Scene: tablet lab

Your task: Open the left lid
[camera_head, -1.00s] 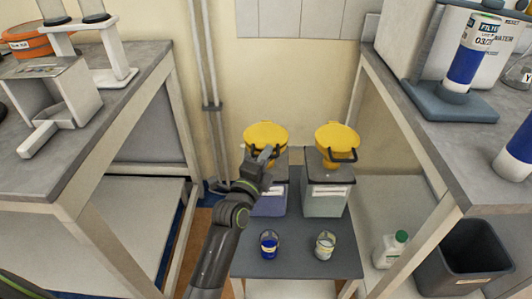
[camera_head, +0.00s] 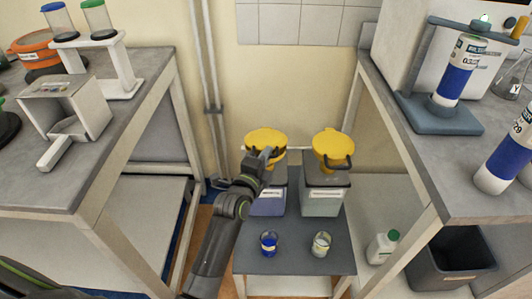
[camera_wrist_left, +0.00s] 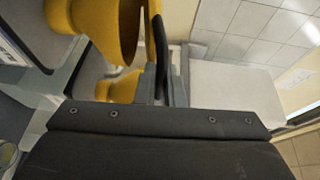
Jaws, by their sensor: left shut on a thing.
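The left lid (camera_head: 264,137) is a round yellow lid on a yellow funnel, above a grey-topped container with a purplish body (camera_head: 268,204). It looks lowered, much like the matching right lid (camera_head: 333,137). My left gripper (camera_head: 266,157) is at the front of the left lid, shut on its dark handle, which it mostly hides in the head view. In the left wrist view the black handle (camera_wrist_left: 157,40) runs beside large yellow surfaces (camera_wrist_left: 95,22), down to my grey fingers (camera_wrist_left: 174,84). A smaller yellow part (camera_wrist_left: 125,88) lies lower. My right gripper is not in view.
The containers stand on a low dark table (camera_head: 294,262) with a blue-filled beaker (camera_head: 269,243) and a pale-filled beaker (camera_head: 321,244) in front. Grey benches flank it on the left (camera_head: 130,105) and right (camera_head: 405,160). A wall with a pipe (camera_head: 213,130) lies behind.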

